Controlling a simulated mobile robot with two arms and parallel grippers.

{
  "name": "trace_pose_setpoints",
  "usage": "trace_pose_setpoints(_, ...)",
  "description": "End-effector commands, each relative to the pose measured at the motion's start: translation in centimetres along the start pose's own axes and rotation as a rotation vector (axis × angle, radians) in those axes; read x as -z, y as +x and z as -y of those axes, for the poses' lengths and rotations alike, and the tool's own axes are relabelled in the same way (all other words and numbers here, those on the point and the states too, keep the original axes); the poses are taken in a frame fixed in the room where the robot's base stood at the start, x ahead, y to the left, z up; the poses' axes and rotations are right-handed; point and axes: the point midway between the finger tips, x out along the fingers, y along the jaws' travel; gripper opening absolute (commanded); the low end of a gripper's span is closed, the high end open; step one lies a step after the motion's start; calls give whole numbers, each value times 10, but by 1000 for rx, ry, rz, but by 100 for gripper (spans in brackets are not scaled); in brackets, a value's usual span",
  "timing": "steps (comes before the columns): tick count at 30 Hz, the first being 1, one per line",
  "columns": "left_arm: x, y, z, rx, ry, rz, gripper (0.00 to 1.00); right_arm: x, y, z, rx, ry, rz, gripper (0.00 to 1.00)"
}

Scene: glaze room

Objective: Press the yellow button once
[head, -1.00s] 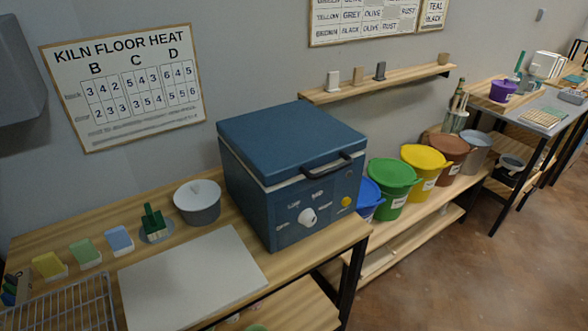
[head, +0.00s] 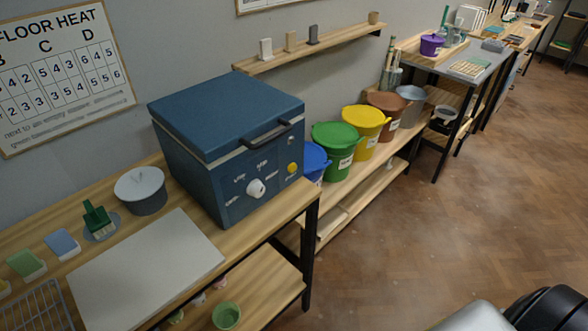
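The yellow button (head: 292,168) is a small round knob on the front panel of the blue kiln (head: 226,117), near the panel's right end. A white dial (head: 256,188) with small labels around it is to the left of the button. The kiln stands on a wooden table with its lid shut and a dark handle (head: 265,135) across the lid's front. Neither gripper is visible. Nothing touches the button.
Lidded buckets, including a green one (head: 337,150), stand on a low shelf to the right. The floor (head: 430,230) ahead is mostly clear.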

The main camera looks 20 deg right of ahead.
Motion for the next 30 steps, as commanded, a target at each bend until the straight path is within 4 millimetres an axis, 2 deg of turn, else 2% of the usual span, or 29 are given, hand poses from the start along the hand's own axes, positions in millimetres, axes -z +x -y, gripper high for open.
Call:
trace_pose_setpoints(1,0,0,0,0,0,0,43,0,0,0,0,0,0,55)
trace_pose_setpoints(12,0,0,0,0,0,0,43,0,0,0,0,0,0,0)
trace_pose_setpoints(30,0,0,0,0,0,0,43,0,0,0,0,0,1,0)
